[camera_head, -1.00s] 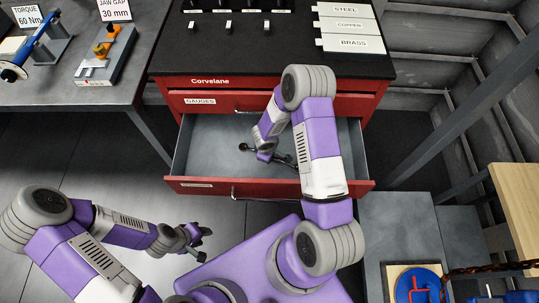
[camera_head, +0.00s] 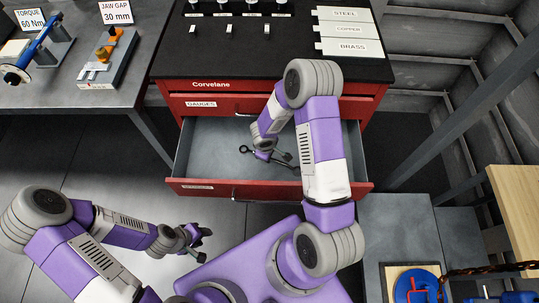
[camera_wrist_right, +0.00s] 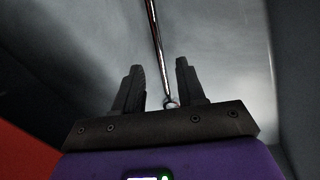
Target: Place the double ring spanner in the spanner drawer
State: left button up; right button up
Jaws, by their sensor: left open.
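The open drawer (camera_head: 212,150) has a grey inside and a red front whose label is too small to read. My right gripper (camera_head: 285,160) is low inside it, partly hidden by my own arm. In the right wrist view the right gripper's fingers (camera_wrist_right: 160,68) stand apart. The shiny, thin double ring spanner (camera_wrist_right: 157,40) runs between and past them, a small ring near the palm; neither finger clearly touches it. In the head view a dark ring end of the spanner (camera_head: 243,149) shows left of the gripper. My left gripper (camera_head: 203,238) is open and empty, outside the drawer.
A shut drawer labelled GAUGES (camera_head: 220,105) sits directly above. The black cabinet top (camera_head: 230,60) holds small parts and STEEL, COPPER and BRASS plates. A grey bench (camera_head: 60,90) with tools stands at left. A blue-and-red device (camera_head: 415,287) is at lower right.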

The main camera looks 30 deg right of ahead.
notch_tip(320, 180, up, 7)
jog(key=a+p, duration=0.1)
jog(key=shift+s+p, duration=0.4)
jog(key=shift+s, duration=0.05)
jog(key=shift+r, duration=0.2)
